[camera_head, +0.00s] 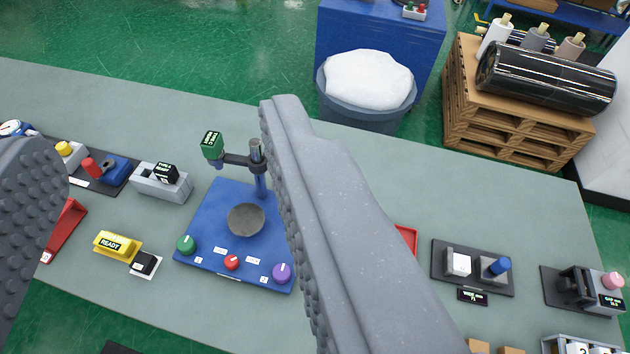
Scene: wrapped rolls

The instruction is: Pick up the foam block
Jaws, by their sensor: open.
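My gripper (160,130) is open, with its two grey studded fingers far apart. The left finger is at the left edge, and the right finger crosses the middle of the view. Nothing is held between them. I cannot clearly pick out a foam block. Small tan pieces (478,346) are cut off at the bottom edge right of the right finger, and I cannot tell what they are. Between the fingers I see a blue device (215,225) with a grey round dish (246,220). The right finger hides part of the table.
The grey-green table (480,190) holds a yellow READY block (118,243), a grey holder (160,185), a red tray (408,238) partly hidden, and black-based devices (472,268) at right. Beyond it stand a blue bin (367,112) with white contents and a pallet stack (510,110) with rolls.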

